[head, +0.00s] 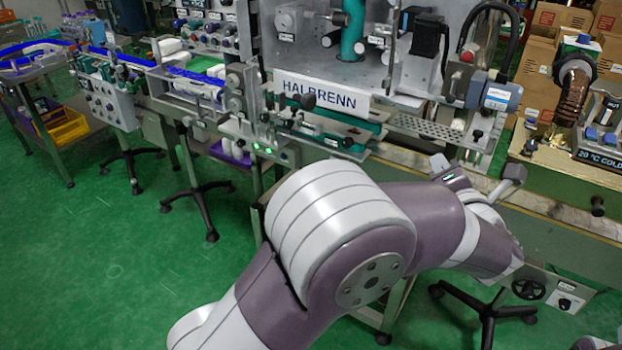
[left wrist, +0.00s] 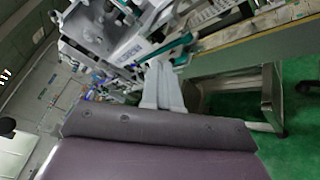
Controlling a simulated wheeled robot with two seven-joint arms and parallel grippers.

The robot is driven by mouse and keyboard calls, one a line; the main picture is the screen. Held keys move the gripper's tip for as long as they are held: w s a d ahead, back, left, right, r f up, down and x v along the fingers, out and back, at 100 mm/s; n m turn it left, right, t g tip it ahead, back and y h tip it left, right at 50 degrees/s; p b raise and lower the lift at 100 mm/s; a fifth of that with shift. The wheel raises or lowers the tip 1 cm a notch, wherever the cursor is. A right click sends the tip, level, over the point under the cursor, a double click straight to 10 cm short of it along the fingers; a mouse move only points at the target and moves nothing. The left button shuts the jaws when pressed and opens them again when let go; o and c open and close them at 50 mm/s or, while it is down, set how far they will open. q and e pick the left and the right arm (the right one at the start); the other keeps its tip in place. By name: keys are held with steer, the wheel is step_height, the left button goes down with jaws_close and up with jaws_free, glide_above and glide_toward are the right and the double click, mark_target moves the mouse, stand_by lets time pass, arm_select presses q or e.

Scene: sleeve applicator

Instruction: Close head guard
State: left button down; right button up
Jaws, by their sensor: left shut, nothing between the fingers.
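The sleeve applicator stands at the back centre in the head view, with a white HALBRENN sign (head: 320,95) on its front. Its head area holds a teal column (head: 353,30) and grey blocks. I cannot pick out the head guard for certain or tell how far open it is. My left arm crosses the foreground in front of the machine. My left gripper is shut and empty; its pale fingers (left wrist: 162,85) point toward the machine in the left wrist view. In the head view the gripper is mostly hidden behind the wrist. My right gripper is not in view.
A blue-grey motor box (head: 495,97) sits right of the sign. A conveyor with blue rails (head: 180,72) runs off left. Stool bases stand on the green floor (head: 140,250), which is open at left.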

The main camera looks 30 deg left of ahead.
arm_select(q)
steer(key=s+a+n+g+y, duration=0.3)
steer(key=s+a+n+y, duration=0.15)
steer(key=n, duration=0.45)
arm_select(e)
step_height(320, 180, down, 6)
steer(key=b, duration=0.5)
arm_select(q)
steer(key=n+g+y+p, duration=0.2)
steer(key=n+g+y, duration=0.3)
steer(key=n+g, duration=0.6)
glide_toward(295, 149)
steer(key=a+t+p, duration=0.1)
steer(key=a, duration=0.2)
steer(key=a+n+t+p, duration=0.1)
steer(key=a, duration=0.2)
steer(key=shift+s+a+n, duration=0.1)
steer(key=shift+n, duration=0.2)
steer(key=shift+a+t, duration=0.3)
steer(key=shift+a, duration=0.1)
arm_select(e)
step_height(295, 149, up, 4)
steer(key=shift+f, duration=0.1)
arm_select(q)
steer(key=shift+f, duration=0.1)
